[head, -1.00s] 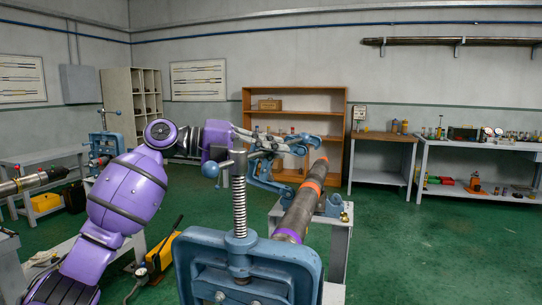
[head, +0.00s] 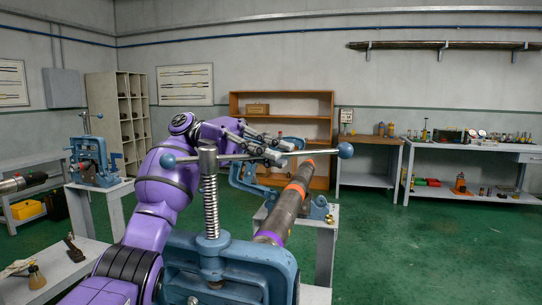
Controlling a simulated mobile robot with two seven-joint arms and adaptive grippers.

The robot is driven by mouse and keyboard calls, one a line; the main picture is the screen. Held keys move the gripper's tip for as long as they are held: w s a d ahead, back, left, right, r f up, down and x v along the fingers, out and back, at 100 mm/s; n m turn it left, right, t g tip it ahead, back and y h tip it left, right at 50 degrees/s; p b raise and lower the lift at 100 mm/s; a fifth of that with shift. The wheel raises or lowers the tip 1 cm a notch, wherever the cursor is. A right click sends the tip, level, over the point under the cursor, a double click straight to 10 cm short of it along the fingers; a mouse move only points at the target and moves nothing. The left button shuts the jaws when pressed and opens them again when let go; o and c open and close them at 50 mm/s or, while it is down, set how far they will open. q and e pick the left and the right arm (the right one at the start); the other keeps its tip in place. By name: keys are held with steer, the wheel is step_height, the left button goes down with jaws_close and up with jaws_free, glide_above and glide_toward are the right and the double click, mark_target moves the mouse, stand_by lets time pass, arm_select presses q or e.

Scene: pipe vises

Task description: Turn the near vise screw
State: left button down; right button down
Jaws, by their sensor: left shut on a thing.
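The near blue vise (head: 225,262) stands at the bottom middle, with its threaded screw (head: 211,205) upright above it. The screw's handle bar (head: 312,154) lies nearly level across the picture, with a blue ball at each end. My left gripper (head: 277,154) is shut on the handle bar, right of the screw head. Its fingers partly cover the bar. A dark pipe (head: 283,213) with orange and purple bands runs from the near vise away to the right. My right gripper is not in view.
Another blue vise (head: 92,155) stands at the left on a stand. A blue pipe support (head: 246,179) is behind the bar, on a grey stand (head: 325,240). Green floor (head: 430,250) is clear to the right. A grey bench (head: 45,268) is at the lower left.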

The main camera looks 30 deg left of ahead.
arm_select(q)
steer(key=shift+s+d+r+m+g, duration=0.2)
steer(key=shift+s+r+m+g, duration=0.1)
steer(key=shift+r+g, duration=0.1)
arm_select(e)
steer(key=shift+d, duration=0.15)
arm_select(q)
steer(key=c, duration=2)
jaws_free()
steer(key=shift+o, duration=0.9)
steer(key=shift+s+d, duration=0.15)
steer(key=shift+d, duration=0.05)
steer(key=shift+a+f, duration=0.15)
steer(key=shift+f, duration=0.05)
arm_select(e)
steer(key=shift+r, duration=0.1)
arm_select(q)
steer(key=shift+t, duration=0.3)
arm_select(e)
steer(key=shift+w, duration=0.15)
